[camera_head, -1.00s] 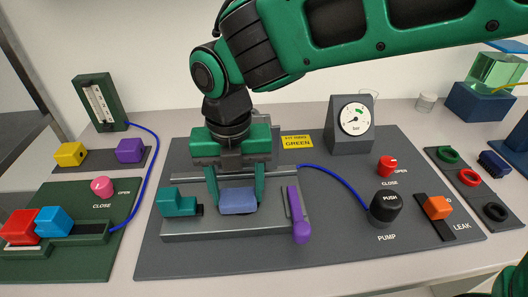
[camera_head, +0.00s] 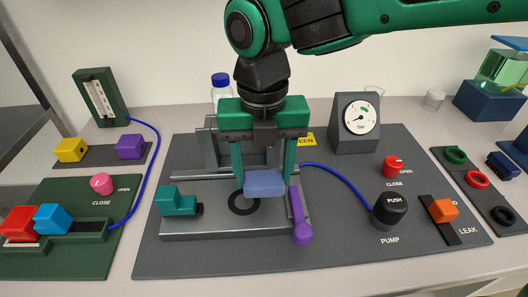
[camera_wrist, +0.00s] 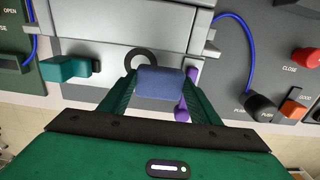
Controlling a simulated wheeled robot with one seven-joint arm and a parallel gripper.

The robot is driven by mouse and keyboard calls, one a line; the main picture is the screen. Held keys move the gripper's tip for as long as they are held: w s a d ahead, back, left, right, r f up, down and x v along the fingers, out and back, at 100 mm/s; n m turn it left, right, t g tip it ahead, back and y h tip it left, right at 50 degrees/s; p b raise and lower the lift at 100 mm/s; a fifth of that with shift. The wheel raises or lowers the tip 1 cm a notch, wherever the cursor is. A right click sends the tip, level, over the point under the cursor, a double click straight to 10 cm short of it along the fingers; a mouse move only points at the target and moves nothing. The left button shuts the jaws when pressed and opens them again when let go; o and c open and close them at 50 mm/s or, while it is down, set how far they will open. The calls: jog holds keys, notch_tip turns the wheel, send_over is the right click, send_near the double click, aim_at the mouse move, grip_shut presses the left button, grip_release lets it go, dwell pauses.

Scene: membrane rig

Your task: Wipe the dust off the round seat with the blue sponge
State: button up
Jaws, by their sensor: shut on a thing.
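My gripper (camera_head: 264,184) is shut on the blue sponge (camera_head: 264,188), which shows between the two green fingers. The sponge also shows in the wrist view (camera_wrist: 160,82). It is at the right side of the round seat (camera_head: 236,206), a dark ring on the grey fixture, and covers part of it from the head camera. In the wrist view the ring (camera_wrist: 138,58) shows beyond the sponge. Whether the sponge touches the surface is hard to tell. Dust on the seat cannot be made out.
A teal block (camera_head: 177,203) stands left of the seat and a purple lever (camera_head: 299,215) stands close on the right. Further right are the black pump button (camera_head: 389,208), the gauge (camera_head: 357,122) and an orange slider (camera_head: 443,210). A bottle (camera_head: 221,90) stands behind.

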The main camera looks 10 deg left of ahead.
jog(key=shift+r, duration=1.7)
